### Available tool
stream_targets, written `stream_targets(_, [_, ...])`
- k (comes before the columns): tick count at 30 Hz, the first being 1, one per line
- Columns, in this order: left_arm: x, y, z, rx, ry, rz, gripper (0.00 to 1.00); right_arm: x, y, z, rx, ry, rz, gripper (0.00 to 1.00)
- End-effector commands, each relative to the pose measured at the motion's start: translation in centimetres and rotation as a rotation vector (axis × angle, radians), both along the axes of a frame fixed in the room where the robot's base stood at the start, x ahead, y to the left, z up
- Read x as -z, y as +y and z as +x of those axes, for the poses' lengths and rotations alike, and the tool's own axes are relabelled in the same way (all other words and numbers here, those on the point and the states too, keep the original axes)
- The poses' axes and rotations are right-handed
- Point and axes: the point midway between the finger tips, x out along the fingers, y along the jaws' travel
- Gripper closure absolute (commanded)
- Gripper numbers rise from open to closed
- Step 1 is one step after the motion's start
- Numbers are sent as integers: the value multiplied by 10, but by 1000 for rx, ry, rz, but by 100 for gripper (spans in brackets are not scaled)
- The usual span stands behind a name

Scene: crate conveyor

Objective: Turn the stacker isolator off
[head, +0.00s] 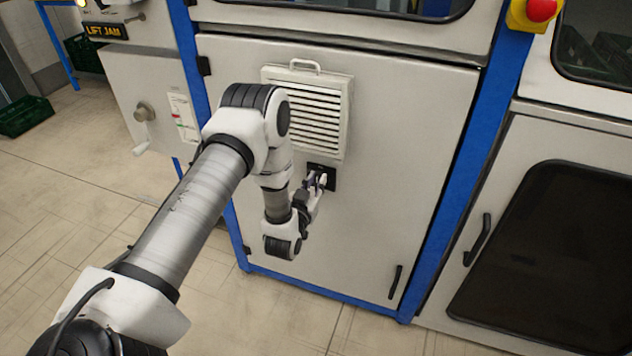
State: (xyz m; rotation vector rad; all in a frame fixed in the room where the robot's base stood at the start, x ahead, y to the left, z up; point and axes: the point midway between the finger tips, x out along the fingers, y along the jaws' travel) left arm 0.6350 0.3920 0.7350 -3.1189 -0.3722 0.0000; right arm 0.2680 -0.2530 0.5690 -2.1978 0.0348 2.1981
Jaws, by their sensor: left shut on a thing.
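The isolator (329,172) is a small dark plate on the pale cabinet door, just below the louvred vent. My left gripper (318,182) is at the plate, its fingers shut on the isolator's handle. The fingers and wrist cover most of the handle, so its angle cannot be read. My right gripper is not in the head view.
The vent (346,115) with a top handle sits just above the gripper. Blue frame posts (468,170) flank the door. A door handle (395,281) is low right. A crank (142,146) and a LIFT JAM sign (103,31) are at left. A red button (541,9) is top right.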

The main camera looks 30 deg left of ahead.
Motion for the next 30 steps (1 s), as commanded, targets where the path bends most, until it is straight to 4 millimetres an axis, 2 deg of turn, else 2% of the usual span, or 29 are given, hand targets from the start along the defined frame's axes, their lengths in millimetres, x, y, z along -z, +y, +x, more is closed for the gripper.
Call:
stream_targets(14, [1, 1, 0, 2, -16, -68, 100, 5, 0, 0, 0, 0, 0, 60])
stream_targets(20, [3, 3, -1, 2, -45, -187, 100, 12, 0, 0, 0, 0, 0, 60])
stream_targets(30, [6, 9, -2, 1, -118, -486, 100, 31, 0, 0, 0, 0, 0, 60])
